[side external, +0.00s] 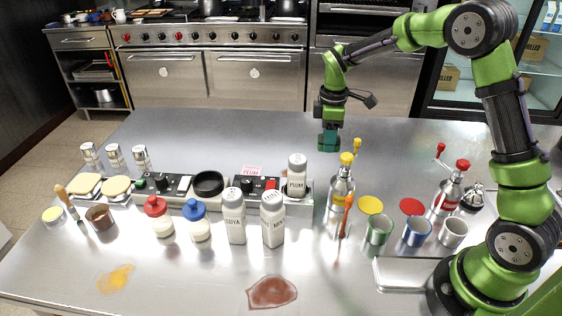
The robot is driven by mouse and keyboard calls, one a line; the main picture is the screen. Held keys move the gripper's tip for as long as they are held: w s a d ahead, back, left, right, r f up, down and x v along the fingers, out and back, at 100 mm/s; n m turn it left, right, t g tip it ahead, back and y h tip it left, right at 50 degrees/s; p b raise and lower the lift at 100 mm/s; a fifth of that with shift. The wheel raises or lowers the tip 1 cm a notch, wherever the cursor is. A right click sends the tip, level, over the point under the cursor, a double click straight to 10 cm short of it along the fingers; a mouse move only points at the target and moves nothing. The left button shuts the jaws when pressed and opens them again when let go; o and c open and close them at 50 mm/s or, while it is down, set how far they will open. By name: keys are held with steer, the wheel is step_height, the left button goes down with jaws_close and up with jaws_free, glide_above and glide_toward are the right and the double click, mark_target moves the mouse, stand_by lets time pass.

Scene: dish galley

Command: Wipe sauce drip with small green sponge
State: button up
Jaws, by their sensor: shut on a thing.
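My gripper (328,131) is over the far middle of the steel table (230,135), pointing down. It is shut on a small teal-green block, which looks like the green sponge (328,144). The block is small in view, and I cannot tell whether it touches the table. A dark red sauce patch (271,292) lies flat at the table's front middle. A yellow-orange sauce patch (115,279) lies at the front left. Both patches are well nearer the camera than my gripper.
Between my gripper and the patches stand the soya bottle (234,218), a second white bottle (272,220), the plum bottle (297,176) on a control unit, and a yellow-topped mill (342,190). Cups (379,231) and a red-topped mill (450,190) stand right. The front strip is mostly clear.

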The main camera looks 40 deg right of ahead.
mark_target(279, 172)
steer(key=w+a+f, duration=0.2)
steer(key=w+a, duration=0.2)
steer(key=shift+w, duration=0.2)
steer(key=shift+f, duration=3.6)
steer(key=shift+w+a+f, duration=0.25)
steer(key=shift+w+a, duration=0.45)
steer(key=shift+w, duration=0.05)
steer(key=shift+w+a+r, duration=0.1)
steer(key=shift+w+a, duration=0.45)
steer(key=shift+w+a+f, duration=0.2)
steer(key=shift+a, duration=0.05)
steer(key=shift+w+a+r, duration=0.2)
steer(key=shift+w+a, duration=0.9)
steer(key=shift+a, duration=0.05)
steer(key=shift+s+d+f, duration=0.1)
steer(key=shift+d+f, duration=0.05)
steer(key=shift+s+d, duration=2.45)
steer(key=shift+d, duration=0.05)
steer(key=shift+s+d+r, duration=0.1)
steer(key=shift+r, duration=0.1)
step_height(279, 172, up, 8)
steer(key=shift+f, duration=0.1)
